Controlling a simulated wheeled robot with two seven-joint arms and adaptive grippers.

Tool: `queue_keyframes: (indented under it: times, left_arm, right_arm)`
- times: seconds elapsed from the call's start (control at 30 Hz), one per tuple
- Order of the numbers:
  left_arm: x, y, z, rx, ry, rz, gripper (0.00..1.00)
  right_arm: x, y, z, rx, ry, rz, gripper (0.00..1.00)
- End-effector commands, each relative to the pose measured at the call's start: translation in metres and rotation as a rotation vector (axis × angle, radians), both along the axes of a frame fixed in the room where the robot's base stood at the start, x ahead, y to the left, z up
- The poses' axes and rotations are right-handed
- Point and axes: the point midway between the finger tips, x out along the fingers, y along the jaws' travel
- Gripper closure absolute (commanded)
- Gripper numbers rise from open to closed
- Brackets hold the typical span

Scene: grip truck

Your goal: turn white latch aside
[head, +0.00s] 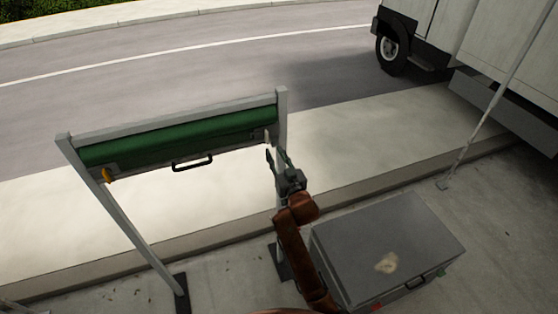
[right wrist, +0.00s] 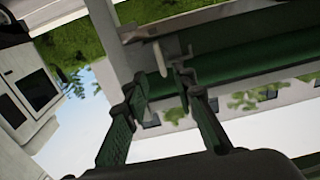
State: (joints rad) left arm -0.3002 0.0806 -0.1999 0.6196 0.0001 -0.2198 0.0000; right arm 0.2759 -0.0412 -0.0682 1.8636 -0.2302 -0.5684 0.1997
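The white latch (head: 267,136) is a small pale tab at the right end of the green roll (head: 180,136) on the grey frame. In the right wrist view the latch (right wrist: 161,59) hangs down from the frame, just beyond and roughly between my fingertips. My right gripper (head: 277,154) is just below and in front of the latch, fingers pointing up at it. In the right wrist view the gripper (right wrist: 161,80) is open, with a gap between its fingers; I cannot tell whether a finger touches the latch. My left gripper is not in view.
An orange latch (head: 107,174) is at the roll's left end, and a black handle (head: 192,162) hangs below its middle. The frame's right post (head: 282,112) stands close to my right gripper. A grey box (head: 385,245) is at the lower right. A truck (head: 440,40) stands behind.

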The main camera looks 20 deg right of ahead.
Motion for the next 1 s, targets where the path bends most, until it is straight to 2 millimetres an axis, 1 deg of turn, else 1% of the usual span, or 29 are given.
queue_keyframes:
  times: [0.03, 0.1, 0.2, 0.3, 0.83, 0.87, 0.93, 0.97, 1.0]
  left_arm:
    - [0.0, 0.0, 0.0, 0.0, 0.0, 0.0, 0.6]
    - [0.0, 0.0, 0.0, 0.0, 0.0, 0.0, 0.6]
    - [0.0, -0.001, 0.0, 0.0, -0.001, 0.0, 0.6]
    - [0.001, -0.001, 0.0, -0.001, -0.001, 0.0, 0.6]
    - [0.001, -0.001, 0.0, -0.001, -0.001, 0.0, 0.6]
    - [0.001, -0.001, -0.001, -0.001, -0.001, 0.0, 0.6]
    - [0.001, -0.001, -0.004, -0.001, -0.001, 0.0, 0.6]
    - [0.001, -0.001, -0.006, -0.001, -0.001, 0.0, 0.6]
    - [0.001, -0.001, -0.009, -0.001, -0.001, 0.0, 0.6]
  right_arm:
    - [-0.01, -0.001, 0.0, 0.001, 0.0, 0.0, 0.75]
    - [-0.02, -0.001, -0.001, 0.001, 0.0, 0.0, 0.75]
    - [-0.03, -0.001, -0.001, 0.001, 0.001, 0.0, 0.75]
    - [-0.036, -0.001, 0.0, 0.0, 0.0, 0.0, 0.75]
    - [-0.037, -0.001, -0.001, 0.0, 0.002, 0.001, 0.75]
    - [-0.037, -0.001, -0.004, -0.001, 0.005, 0.001, 0.75]
    - [-0.035, -0.001, -0.019, -0.005, 0.023, 0.002, 0.75]
    - [-0.034, -0.001, -0.03, -0.008, 0.036, 0.004, 0.75]
    - [-0.033, -0.001, -0.048, -0.014, 0.057, 0.005, 0.75]
